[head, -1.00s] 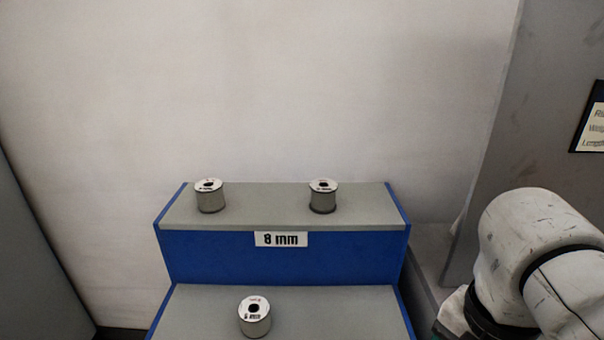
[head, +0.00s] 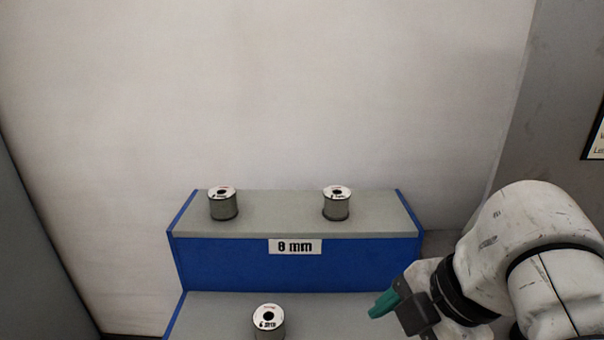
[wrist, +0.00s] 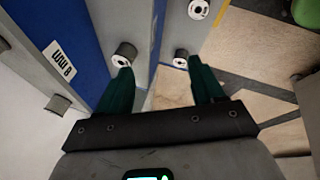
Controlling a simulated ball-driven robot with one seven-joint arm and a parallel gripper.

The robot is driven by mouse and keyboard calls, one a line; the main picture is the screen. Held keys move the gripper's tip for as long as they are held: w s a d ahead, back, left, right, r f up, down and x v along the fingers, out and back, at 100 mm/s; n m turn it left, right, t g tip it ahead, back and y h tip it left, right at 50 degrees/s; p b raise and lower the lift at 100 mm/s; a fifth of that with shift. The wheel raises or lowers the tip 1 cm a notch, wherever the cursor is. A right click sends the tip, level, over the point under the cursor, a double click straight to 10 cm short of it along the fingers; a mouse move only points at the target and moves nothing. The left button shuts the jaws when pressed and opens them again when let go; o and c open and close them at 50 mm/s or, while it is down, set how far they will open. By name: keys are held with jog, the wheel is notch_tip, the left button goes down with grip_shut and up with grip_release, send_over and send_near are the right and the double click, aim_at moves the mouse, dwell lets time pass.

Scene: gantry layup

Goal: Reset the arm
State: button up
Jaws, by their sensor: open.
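My gripper (wrist: 162,85) is open in the wrist view, with its two green fingers apart and nothing held between them. In the head view a green fingertip of my gripper (head: 383,304) shows at the lower right, beside the lower step of the stand. My white arm fills the lower right corner of that view. In the wrist view a grey spool (wrist: 125,53) on the stand shows just beyond the left finger; I cannot tell the exact distance.
A blue and grey stepped stand (head: 300,264) carries an "8 mm" label (head: 295,247). Two spools, left (head: 223,204) and right (head: 337,203), stand on its upper step. Another spool (head: 268,322) stands on the lower step. A grey panel (head: 555,110) rises at the right.

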jog(key=w+a+f+m+t+y, duration=0.1)
jog(key=w+a+m+t+y, duration=0.15)
jog(key=m, duration=0.45)
jog(key=s+d+f+m+p, duration=0.1)
jog(key=s+d+f+m, duration=0.15)
jog(key=f+m, duration=0.65)
jog(key=s+d+f+m+g+h, duration=0.2)
jog(key=s+d+f+m+h, duration=0.1)
jog(key=s+d+f, duration=0.4)
jog(key=s+d+f+m+g+h+p, duration=0.1)
jog(key=s+d+f+m+g+h, duration=0.1)
jog(key=s+d+f, duration=0.6)
jog(key=s+f+m+h, duration=0.1)
jog(key=s+f, duration=0.3)
jog(key=s, duration=0.2)
jog(key=shift+s+f+h, duration=0.15)
jog(key=shift+f+h, duration=0.15)
jog(key=shift+h, duration=0.05)
jog(key=shift+s+d, duration=0.1)
jog(key=shift+d, duration=0.05)
jog(key=shift+c, duration=0.4)
